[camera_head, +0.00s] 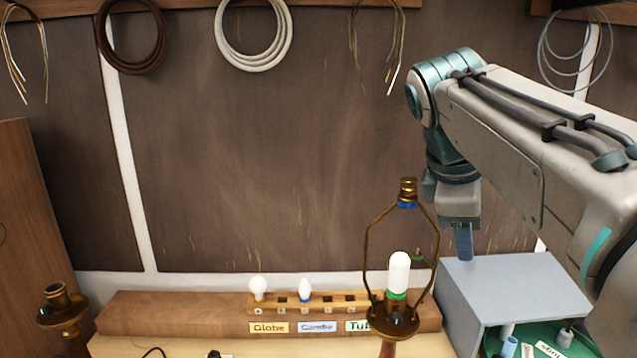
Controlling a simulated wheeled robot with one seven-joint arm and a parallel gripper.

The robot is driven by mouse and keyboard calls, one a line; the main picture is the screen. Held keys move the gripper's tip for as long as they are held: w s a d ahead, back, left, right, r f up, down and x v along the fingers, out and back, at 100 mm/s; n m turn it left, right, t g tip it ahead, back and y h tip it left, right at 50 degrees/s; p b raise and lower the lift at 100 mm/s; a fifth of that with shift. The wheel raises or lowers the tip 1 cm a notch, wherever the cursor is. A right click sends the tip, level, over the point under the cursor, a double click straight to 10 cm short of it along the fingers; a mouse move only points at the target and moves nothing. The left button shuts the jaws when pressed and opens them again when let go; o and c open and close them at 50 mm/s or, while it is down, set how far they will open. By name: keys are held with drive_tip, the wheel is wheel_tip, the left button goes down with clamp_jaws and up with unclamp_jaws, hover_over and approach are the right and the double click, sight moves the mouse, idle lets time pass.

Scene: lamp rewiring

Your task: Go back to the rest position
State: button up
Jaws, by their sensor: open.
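My gripper (463,242) hangs at the end of my arm on the right, pointing down above the grey box. It is open, seen side-on, and I see nothing held in it. The lamp (388,318) stands left of it, with a brass harp frame around a white tube bulb that has a green band at its base. A brass cap with a blue ring tops the frame. My gripper is to the right of the lamp and apart from it in the picture.
A wooden bulb rack (331,301) holds a globe bulb (258,288) and a candle bulb (305,290). The grey box (517,283) has a green inside with small parts. A brass lamp part (62,309) stands at left. Cable coils (254,60) hang on the back wall.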

drive_tip(key=s+a+f+m+y+b, duration=0.1)
drive_tip(key=s+a+f+m, duration=0.1)
drive_tip(key=f, duration=0.7)
drive_tip(key=s+a+f+m+y+b, duration=0.1)
drive_tip(key=s+f+m, duration=0.3)
drive_tip(key=f, duration=0.5)
drive_tip(key=s+a+f+m+t+y+b, duration=0.1)
drive_tip(key=s+a+f+m+y, duration=0.1)
drive_tip(key=f+m, duration=0.4)
wheel_tip(320, 180, down, 3)
drive_tip(key=shift+s+a+f, duration=0.15)
drive_tip(key=shift+s+a, duration=0.6)
drive_tip(key=shift+a, duration=0.1)
